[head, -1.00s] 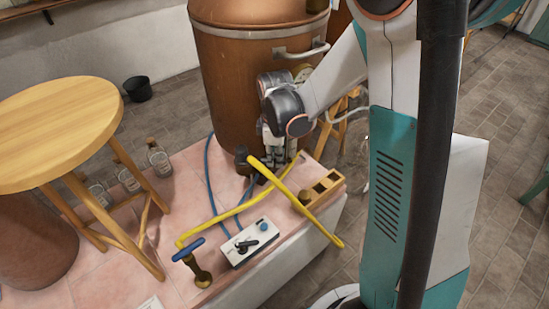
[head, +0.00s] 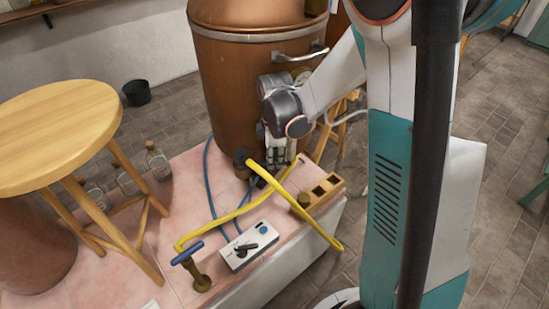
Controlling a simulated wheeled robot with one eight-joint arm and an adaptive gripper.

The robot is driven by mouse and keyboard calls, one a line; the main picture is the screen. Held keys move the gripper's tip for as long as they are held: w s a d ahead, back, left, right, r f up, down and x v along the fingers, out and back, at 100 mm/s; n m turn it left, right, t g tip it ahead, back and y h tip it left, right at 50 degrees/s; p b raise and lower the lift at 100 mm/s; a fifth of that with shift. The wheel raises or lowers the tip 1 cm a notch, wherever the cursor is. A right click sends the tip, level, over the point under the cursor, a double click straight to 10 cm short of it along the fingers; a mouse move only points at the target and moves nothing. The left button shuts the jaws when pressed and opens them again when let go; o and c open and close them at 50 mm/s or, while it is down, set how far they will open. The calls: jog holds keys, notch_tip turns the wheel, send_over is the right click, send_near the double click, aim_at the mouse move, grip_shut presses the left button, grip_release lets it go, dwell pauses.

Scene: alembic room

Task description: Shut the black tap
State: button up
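A white box (head: 235,255) lies on the pink tiled top and carries a black tap lever (head: 245,246) and a round blue knob (head: 262,230). The lever lies across the box's top face, pointing roughly left-right. My gripper (head: 270,178) points down beside the copper vessel, behind and above the white box and apart from it. Its fingertips are small and partly hidden behind the yellow hose, so I cannot tell whether they are open or shut.
The yellow hose (head: 225,217) and blue hoses (head: 212,190) cross the tiled top. A blue-handled brass valve (head: 190,262) stands left of the box. The copper vessel (head: 225,90) stands behind; a stool (head: 55,130) is left.

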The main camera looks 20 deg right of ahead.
jog(key=o, duration=0.4)
jog(key=shift+o, duration=0.2)
